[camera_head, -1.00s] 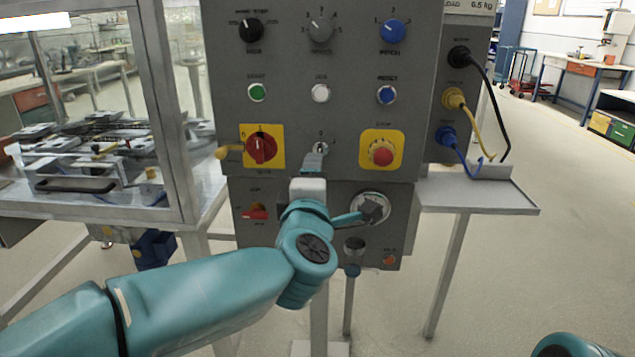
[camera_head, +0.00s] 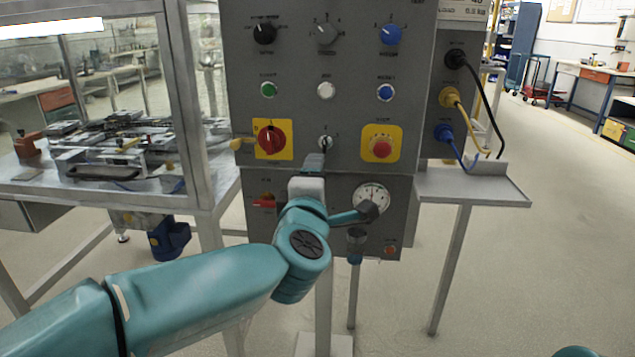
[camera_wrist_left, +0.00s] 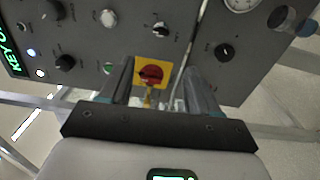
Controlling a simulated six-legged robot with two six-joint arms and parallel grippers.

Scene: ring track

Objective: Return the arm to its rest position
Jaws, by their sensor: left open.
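My left arm comes in from the lower left of the head view. Its gripper (camera_head: 316,163) is in front of the grey control panel (camera_head: 295,105), just below a small key-type switch (camera_head: 325,143). In the left wrist view the gripper (camera_wrist_left: 160,85) has its two fingers apart with nothing held between them. A red rotary switch (camera_wrist_left: 151,75) on a yellow plate shows in the gap, beyond the fingers. I cannot tell whether a finger touches the panel. Only a teal piece of my right arm shows at the bottom right of the head view; its gripper is outside the frame.
A dial gauge (camera_head: 371,197) sits close right of the wrist. A red stop button (camera_head: 381,148) is above it. Cables plug into the panel's right side over a small shelf (camera_head: 480,187). A framed workstation (camera_head: 185,110) stands at left. The floor at right is clear.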

